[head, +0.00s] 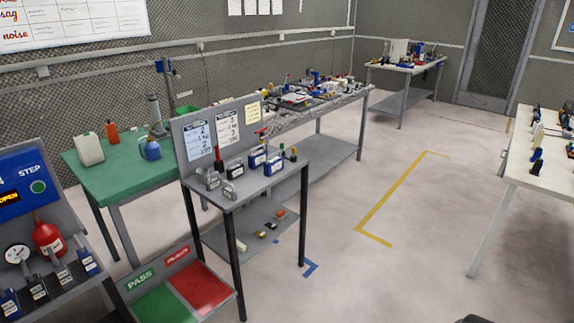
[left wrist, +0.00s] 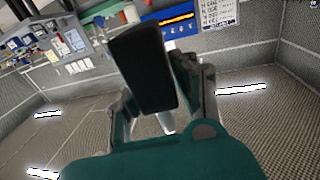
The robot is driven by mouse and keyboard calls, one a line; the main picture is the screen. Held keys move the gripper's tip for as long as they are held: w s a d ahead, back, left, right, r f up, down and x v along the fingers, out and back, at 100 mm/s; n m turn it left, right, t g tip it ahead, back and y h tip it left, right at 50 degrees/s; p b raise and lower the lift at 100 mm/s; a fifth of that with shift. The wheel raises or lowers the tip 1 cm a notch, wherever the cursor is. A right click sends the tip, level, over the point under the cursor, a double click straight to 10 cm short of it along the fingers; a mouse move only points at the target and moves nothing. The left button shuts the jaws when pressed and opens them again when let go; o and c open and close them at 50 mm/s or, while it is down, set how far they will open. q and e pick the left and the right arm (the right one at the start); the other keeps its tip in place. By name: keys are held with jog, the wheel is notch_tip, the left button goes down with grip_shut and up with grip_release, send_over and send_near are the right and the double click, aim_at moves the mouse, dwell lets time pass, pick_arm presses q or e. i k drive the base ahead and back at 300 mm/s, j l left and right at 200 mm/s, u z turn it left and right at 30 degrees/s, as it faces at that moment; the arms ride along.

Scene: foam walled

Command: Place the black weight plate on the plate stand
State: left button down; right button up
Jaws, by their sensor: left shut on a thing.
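In the left wrist view my left gripper (left wrist: 158,105) is shut on a flat black slab with rounded corners, taken to be the black weight plate (left wrist: 140,62). The plate stands out past the fingers, tilted, and hides much of what is behind it. The fingers lie along its two sides. Neither gripper shows in the head view, and my right gripper is not seen in any frame. I cannot pick out the plate stand for certain in either view.
A grey bench (head: 240,192) with a back panel carries several small blocks. A green table (head: 85,165) with bottles stands behind it. A blue panel unit (head: 25,185) with a red bottle (head: 47,238) is at left. A white table (head: 545,170) is at right. Open floor (head: 400,250) lies between.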

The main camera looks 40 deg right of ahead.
aim_at(252, 184)
jog(key=i+l+z, duration=0.15)
jog(key=l, duration=0.25)
jog(key=i+l+z, duration=0.15)
jog(key=l, duration=0.25)
jog(key=i+l+z, duration=0.15)
jog(key=l, duration=0.25)
jog(key=i+l+z, duration=0.15)
jog(key=l, duration=0.25)
jog(key=i+l+z, duration=0.15)
jog(key=l, duration=0.2)
jog(key=i+l, duration=0.2)
jog(key=l, duration=0.15)
jog(key=i+l, duration=0.2)
jog(key=l, duration=0.15)
jog(key=i+l, duration=0.2)
jog(key=l, duration=0.15)
jog(key=i+l, duration=0.2)
jog(key=l, duration=0.15)
